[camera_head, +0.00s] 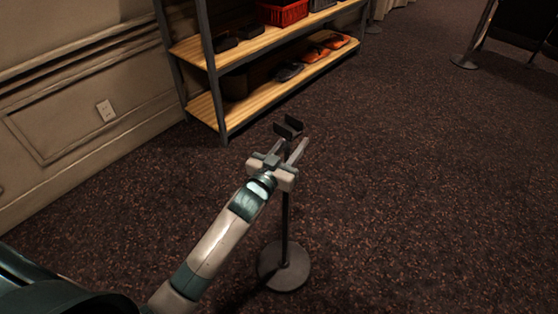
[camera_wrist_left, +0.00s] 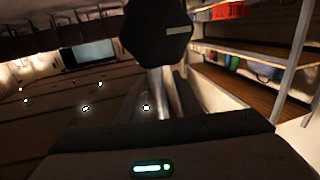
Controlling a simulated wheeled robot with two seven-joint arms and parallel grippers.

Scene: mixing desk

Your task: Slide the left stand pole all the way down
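The stand has a round dark base (camera_head: 284,266) on the carpet and a thin upright dark pole (camera_head: 285,225). A black forked bracket (camera_head: 289,127) tops it. My left gripper (camera_head: 289,147) is just below the bracket, with its two fingers apart on either side of the pole. In the left wrist view a dark head piece (camera_wrist_left: 157,38) stands above a shiny upper pole section (camera_wrist_left: 161,98) between the fingers. Whether a finger touches the pole I cannot tell. Part of the pole is hidden behind my gripper. My right gripper is not in view.
A shelf unit with wooden boards (camera_head: 232,101) stands close behind the stand, holding a red crate (camera_head: 283,12) and orange items (camera_head: 335,41). A panelled wall (camera_head: 60,100) is at left. A barrier post base (camera_head: 464,61) is at upper right. Carpet at right is clear.

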